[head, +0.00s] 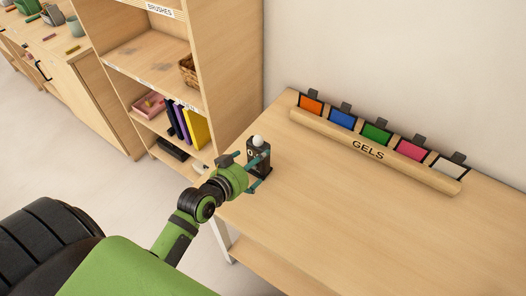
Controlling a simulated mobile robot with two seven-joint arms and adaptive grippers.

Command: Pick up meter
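The meter (259,145) is a small black upright device with a white dome on top and a light mark on its face. It stands at the left end of the wooden table, near the shelf unit. My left gripper (262,168), green with teal fingers, is right at the meter. One finger crosses its body and the other is low by its base. The gripper hides part of the meter, and I cannot tell whether the fingers press on it. My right gripper is not in view.
A wooden rack marked GELS (375,152) holds several coloured gel frames along the table's back. The table front (360,230) is clear. A shelf unit (225,70) with books and a basket (188,70) stands left of the table.

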